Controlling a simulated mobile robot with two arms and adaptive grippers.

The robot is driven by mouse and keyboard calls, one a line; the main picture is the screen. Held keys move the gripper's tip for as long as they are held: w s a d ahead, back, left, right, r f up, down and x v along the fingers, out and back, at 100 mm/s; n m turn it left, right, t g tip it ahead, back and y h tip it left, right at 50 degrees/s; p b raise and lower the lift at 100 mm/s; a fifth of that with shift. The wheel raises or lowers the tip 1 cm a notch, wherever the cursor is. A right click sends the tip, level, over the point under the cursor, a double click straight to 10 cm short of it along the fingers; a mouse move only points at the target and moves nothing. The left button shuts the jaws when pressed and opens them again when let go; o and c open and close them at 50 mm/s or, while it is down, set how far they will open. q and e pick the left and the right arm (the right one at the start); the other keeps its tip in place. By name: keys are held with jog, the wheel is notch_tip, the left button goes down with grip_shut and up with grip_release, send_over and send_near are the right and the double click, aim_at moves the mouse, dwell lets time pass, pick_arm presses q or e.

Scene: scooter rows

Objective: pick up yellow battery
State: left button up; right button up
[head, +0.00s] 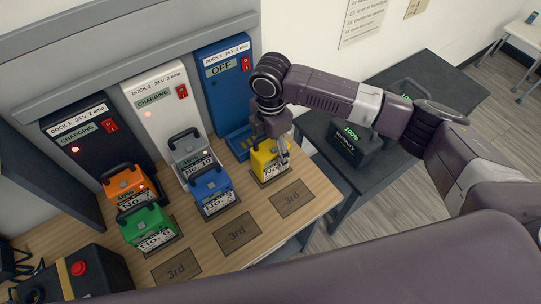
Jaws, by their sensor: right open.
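The yellow battery (259,166) stands on the wooden bench at the right end of the battery rows, in front of the blue dock. My right gripper (283,158) points down at the battery's right side, with its fingers close against it. The gripper is open; the wrist hides the battery's top and handle, and I cannot tell whether the fingers touch it. My left gripper does not show.
Orange (127,189), green (147,227), grey (190,155) and blue (211,191) batteries stand to the left. Black dock (88,140), white dock (162,95) and blue dock (222,90) line the back. Mats marked "3rd" (237,234) lie bare in front. A dark table (440,75) with black batteries stands right.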

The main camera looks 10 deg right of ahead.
jog(key=shift+f, duration=0.35)
jog(key=shift+c, duration=0.5)
grip_shut()
jog(key=shift+w+a+r, duration=0.1)
jog(key=shift+w+r, duration=0.05)
